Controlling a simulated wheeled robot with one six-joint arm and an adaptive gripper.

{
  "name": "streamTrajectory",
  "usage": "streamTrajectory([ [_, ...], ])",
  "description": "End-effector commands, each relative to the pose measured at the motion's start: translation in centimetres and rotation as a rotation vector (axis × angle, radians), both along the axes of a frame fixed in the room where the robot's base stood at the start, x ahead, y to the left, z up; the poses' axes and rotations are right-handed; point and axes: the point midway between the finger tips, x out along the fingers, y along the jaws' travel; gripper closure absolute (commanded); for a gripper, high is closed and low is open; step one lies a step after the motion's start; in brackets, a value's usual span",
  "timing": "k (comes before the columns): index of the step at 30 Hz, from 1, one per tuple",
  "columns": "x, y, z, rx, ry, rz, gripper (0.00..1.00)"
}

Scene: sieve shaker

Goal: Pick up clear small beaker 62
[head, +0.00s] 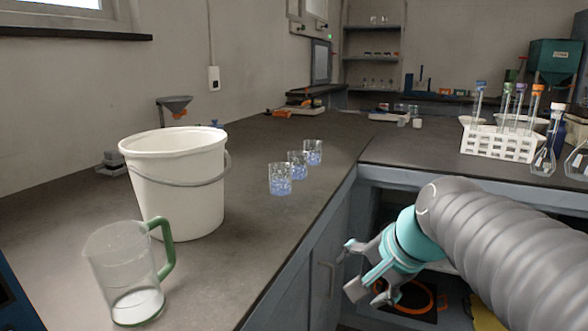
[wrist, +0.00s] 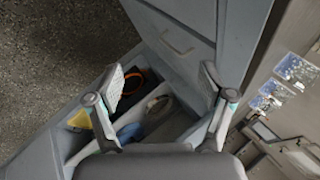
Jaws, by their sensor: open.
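Three small clear beakers with blue at the bottom stand in a row on the dark bench. In the head view they are the nearest beaker (head: 280,179), the middle beaker (head: 298,166) and the farthest beaker (head: 313,152). I cannot tell which is number 62. They also show at the right edge of the wrist view, as one beaker (wrist: 297,68), another (wrist: 272,89) and a third (wrist: 259,103). My gripper (head: 354,270) is open and empty, right of the beakers and apart from them, off the bench edge. Its spread fingers (wrist: 160,82) show in the wrist view.
A white bucket (head: 180,195) and a clear jug with a green handle (head: 125,275) stand left of the beakers. A test tube rack (head: 500,143) and flasks stand on the right bench. Open shelving with an orange ring (head: 415,298) lies below the gripper.

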Motion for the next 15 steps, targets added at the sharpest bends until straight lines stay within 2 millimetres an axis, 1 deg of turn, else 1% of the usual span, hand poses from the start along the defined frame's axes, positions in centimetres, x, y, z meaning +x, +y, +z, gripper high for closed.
streamTrajectory([
  [1,2.6,0.4,1.1,0.106,0.026,-0.093,0.19],
  [5,8.7,1.5,4.0,0.396,0.107,-0.324,0.19],
  [6,10.7,1.8,4.9,0.486,0.137,-0.39,0.19],
  [8,13.6,2.1,6.0,0.621,0.187,-0.487,0.19],
  [9,15.4,2.3,6.9,0.71,0.222,-0.547,0.19],
  [11,18.2,2.3,7.9,0.838,0.279,-0.631,0.19],
  [12,19.8,2.4,8.5,0.919,0.317,-0.682,0.19],
  [15,23.4,2.3,9.8,1.093,0.409,-0.783,0.19],
])
